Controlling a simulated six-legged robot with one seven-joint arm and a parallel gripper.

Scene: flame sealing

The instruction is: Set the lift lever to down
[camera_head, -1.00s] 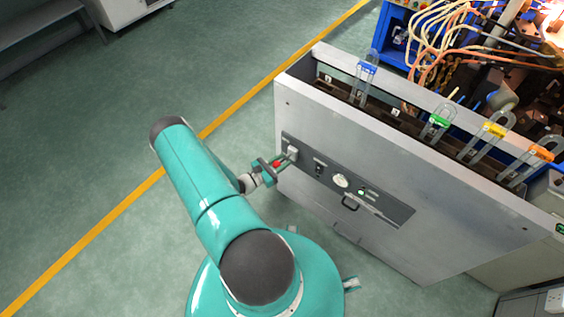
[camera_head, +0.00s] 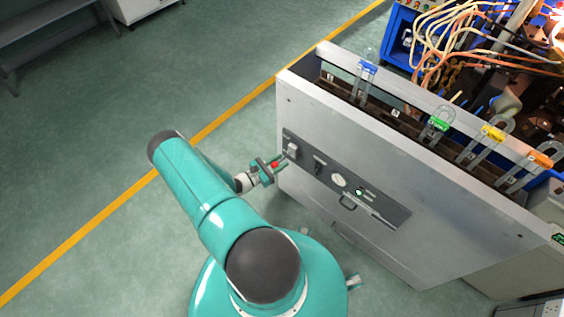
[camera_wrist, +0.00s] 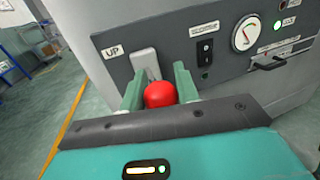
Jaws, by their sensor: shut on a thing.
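The lift lever has a red ball knob (camera_wrist: 160,94) and a light grey mounting plate (camera_wrist: 145,62) on the dark control panel (camera_wrist: 225,40). An "UP" label (camera_wrist: 113,51) is beside the plate in the wrist view. My gripper (camera_wrist: 160,88) has its two green fingers on either side of the red knob, shut on it. In the head view my gripper (camera_head: 268,168) is at the left end of the panel (camera_head: 340,178), with the red knob (camera_head: 275,164) between the fingers. The lever's shaft is mostly hidden behind the knob.
Right of the lever are a black switch (camera_wrist: 205,50), a round gauge (camera_wrist: 246,32), a green light (camera_wrist: 289,21) and a black handle (camera_wrist: 268,62). Glass tubes with blue (camera_head: 367,68) and green (camera_head: 439,124) bands stand along the cabinet top. Open floor (camera_head: 80,130) lies left.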

